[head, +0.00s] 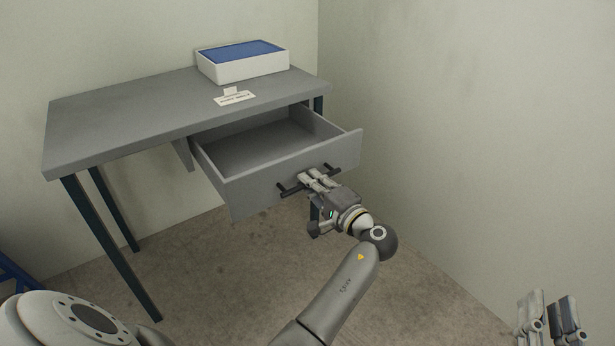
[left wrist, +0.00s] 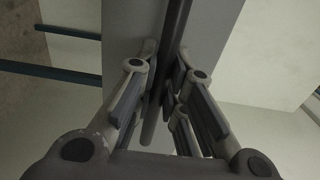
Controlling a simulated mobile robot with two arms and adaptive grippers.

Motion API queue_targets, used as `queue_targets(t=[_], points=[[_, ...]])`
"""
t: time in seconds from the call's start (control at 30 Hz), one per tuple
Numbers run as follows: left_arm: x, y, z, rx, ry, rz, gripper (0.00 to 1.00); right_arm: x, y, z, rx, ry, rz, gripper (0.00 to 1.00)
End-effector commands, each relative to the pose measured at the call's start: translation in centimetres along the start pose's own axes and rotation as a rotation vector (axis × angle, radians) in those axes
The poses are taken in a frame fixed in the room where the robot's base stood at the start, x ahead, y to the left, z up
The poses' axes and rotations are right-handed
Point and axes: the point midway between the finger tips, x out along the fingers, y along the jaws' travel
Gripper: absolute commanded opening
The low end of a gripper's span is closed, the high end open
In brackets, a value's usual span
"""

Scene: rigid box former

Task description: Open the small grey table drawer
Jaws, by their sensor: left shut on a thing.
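The grey table (head: 120,118) stands against the wall with its small drawer (head: 285,175) pulled well out. The drawer is empty inside. A dark bar handle (head: 290,189) runs across the drawer front. My left gripper (head: 312,179) is at the middle of the handle, its fingers closed around the bar. In the left wrist view the fingers (left wrist: 163,85) sit on both sides of the dark handle (left wrist: 172,50), close to the grey drawer front (left wrist: 212,35). My right gripper (head: 548,312) is at the lower right corner, away from the table, with its finger parts spread apart.
A white box with a blue top (head: 243,62) and a small white card (head: 235,98) lie on the tabletop. A wall (head: 450,120) stands to the right of the drawer. Dark table legs (head: 110,245) stand at left. The floor below the drawer is clear.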

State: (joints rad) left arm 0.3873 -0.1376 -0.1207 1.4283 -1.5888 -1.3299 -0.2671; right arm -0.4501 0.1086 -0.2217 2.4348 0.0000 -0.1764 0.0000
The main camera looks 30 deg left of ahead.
Motion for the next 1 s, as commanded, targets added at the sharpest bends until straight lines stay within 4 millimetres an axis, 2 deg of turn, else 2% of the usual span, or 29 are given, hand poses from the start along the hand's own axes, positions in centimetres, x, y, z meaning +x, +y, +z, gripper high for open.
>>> queue_targets(t=[0.3, 0.33, 0.5, 0.83, 1.0], points=[[-0.1, 0.1, 0.0, 0.0, 0.0, 0.001, 0.0, 0.0, 0.0, 0.0, 0.0, -0.001, 0.0, 0.27], [-0.1, 0.1, 0.0, 0.0, 0.0, 0.001, 0.15, 0.0, 0.0, 0.0, 0.0, -0.001, 0.0, 0.27], [0.0, 0.0, 0.0, 0.0, 0.0, 0.0, 0.34, 0.0, 0.0, 0.0, 0.0, -0.001, 0.001, 0.27], [0.0, -0.3, 0.0, -0.002, 0.0, -0.001, 0.34, 0.0, 0.0, 0.0, 0.0, -0.001, -0.001, 0.27], [0.0, -2.7, 0.0, -0.006, 0.0, -0.002, 0.34, 0.0, 0.0, 0.0, 0.0, -0.001, -0.001, 0.27]])
